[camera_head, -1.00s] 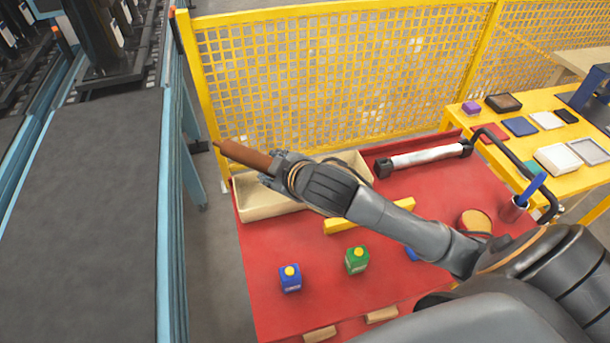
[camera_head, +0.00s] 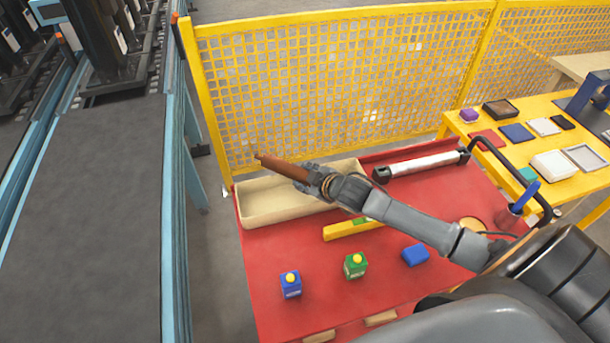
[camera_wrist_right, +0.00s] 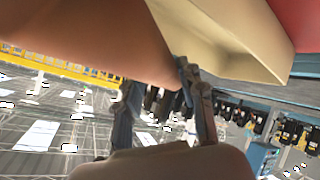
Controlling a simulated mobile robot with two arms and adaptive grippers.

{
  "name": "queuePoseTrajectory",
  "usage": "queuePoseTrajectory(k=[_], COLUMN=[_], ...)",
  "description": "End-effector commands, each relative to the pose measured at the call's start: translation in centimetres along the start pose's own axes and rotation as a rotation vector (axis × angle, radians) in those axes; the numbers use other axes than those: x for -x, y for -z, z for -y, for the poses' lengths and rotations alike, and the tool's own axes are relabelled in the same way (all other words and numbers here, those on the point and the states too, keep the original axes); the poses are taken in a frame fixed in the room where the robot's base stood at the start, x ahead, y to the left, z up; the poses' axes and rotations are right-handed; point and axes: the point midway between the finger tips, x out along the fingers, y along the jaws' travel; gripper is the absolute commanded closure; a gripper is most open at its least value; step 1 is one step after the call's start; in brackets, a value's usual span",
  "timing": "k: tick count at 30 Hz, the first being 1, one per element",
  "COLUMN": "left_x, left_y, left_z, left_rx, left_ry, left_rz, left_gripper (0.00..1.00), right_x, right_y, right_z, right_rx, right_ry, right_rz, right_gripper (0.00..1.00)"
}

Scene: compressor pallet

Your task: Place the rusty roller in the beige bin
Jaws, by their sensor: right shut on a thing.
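The rusty roller (camera_head: 282,167) is a brown cylinder with a thin shaft at its far left end. My right gripper (camera_head: 312,180) is shut on its right end and holds it tilted above the beige bin. The beige bin (camera_head: 258,214) is a long open tray on the red cart top by the yellow fence. In the right wrist view, the roller (camera_wrist_right: 90,35) fills the upper left close to the fingers (camera_wrist_right: 165,100), and the bin (camera_wrist_right: 230,40) shows beyond it. The roller does not visibly touch the bin. My left gripper is not seen.
A grey-white roller (camera_head: 425,163) lies at the back of the red cart (camera_head: 330,290). A yellow level (camera_head: 345,230), a blue box (camera_head: 290,284), a green box (camera_head: 355,265) and a blue block (camera_head: 415,254) lie in front. A yellow mesh fence (camera_head: 320,90) stands behind.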

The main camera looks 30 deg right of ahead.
Motion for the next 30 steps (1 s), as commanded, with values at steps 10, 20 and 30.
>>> queuePoseTrajectory(k=[10, 20, 30], left_x=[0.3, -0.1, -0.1], left_y=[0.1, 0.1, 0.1], left_z=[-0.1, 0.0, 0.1], left_rx=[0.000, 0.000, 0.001], left_ry=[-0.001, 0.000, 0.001], left_rz=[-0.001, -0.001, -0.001], left_gripper=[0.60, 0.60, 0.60], right_x=[-0.4, -0.9, -1.1], right_y=[-0.2, -0.9, -1.2], right_z=[0.2, 0.6, 0.9], right_rx=[0.001, 0.002, 0.001], right_ry=[-0.005, -0.006, -0.003], right_rz=[-0.007, -0.005, -0.002], right_gripper=[1.00, 1.00, 0.38])
